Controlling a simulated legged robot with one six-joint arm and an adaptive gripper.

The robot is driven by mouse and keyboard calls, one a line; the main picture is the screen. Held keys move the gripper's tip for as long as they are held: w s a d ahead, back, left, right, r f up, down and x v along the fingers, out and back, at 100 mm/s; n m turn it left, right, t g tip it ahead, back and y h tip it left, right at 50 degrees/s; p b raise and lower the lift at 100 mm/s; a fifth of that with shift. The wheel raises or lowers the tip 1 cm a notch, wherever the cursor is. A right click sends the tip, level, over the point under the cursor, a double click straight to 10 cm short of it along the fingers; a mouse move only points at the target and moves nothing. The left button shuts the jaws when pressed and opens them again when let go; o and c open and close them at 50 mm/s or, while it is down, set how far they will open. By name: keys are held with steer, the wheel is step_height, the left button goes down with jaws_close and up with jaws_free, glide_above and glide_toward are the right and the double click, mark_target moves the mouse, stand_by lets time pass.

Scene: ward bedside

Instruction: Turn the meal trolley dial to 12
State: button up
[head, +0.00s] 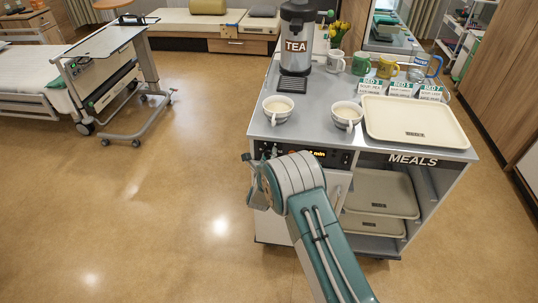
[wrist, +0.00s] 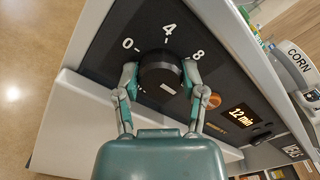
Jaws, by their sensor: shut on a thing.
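The meal trolley (head: 318,88) stands in front of me in the head view, its front control panel partly behind my arm. In the wrist view, the black round dial (wrist: 164,80) sits on the dark panel with white numbers 0, 4 and 8 around its upper side. A pale mark on the dial's face lies toward its lower right; I cannot tell which number it points to. No 12 shows on the scale. My gripper (wrist: 159,68) is shut on the dial, one finger on each side. The head view hides the dial and fingertips. A display (wrist: 241,115) reads "12 min".
An orange round button (wrist: 213,99) sits close to the right finger.

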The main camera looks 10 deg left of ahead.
steer(key=shift+s+f, duration=0.15)
steer(key=shift+f, duration=0.3)
steer(key=o, duration=1.2)
steer(key=shift+c, duration=0.2)
steer(key=shift+r, duration=0.1)
steer(key=shift+r, duration=0.1)
steer(key=s, duration=1.1)
steer(key=shift+s, duration=0.35)
